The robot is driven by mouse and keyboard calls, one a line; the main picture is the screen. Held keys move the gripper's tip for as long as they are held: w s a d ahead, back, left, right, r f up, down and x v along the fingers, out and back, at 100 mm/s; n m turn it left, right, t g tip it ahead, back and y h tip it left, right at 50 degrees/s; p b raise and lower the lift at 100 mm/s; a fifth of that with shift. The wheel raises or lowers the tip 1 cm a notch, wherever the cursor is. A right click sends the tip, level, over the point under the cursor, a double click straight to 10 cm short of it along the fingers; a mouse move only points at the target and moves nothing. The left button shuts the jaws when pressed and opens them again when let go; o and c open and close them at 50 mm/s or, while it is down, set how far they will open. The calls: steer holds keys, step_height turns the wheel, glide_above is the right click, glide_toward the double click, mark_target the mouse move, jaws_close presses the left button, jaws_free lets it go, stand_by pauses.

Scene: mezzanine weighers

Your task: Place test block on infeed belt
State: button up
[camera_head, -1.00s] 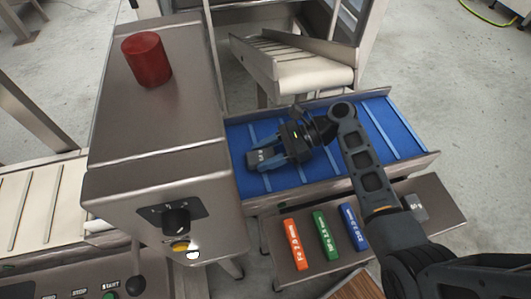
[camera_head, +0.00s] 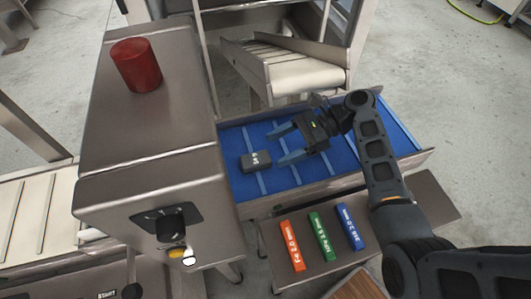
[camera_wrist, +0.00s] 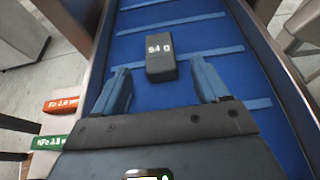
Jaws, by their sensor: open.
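The dark grey test block (camera_head: 255,162) with a white label lies on the blue cleated infeed belt (camera_head: 333,165), near its left end beside the steel housing. My gripper (camera_head: 280,145) is open and empty, low over the belt to the right of the block, its blue fingers pointing left toward it. In the wrist view the block (camera_wrist: 161,66) stands clear ahead between the lines of the two spread fingers (camera_wrist: 160,84), with a visible gap and no finger touching it.
A steel housing (camera_head: 140,140) carries a red cylinder (camera_head: 136,65) and a knob. Orange (camera_head: 291,245), green (camera_head: 322,237) and blue (camera_head: 351,227) labelled bars lie on a shelf in front of the belt. A cream conveyor (camera_head: 300,75) stands behind. Raised rails edge the belt.

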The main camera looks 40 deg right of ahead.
steer(key=v, duration=0.5)
steer(key=shift+s+d+r, duration=0.1)
steer(key=shift+d+r, duration=0.1)
steer(key=shift+d, duration=0.15)
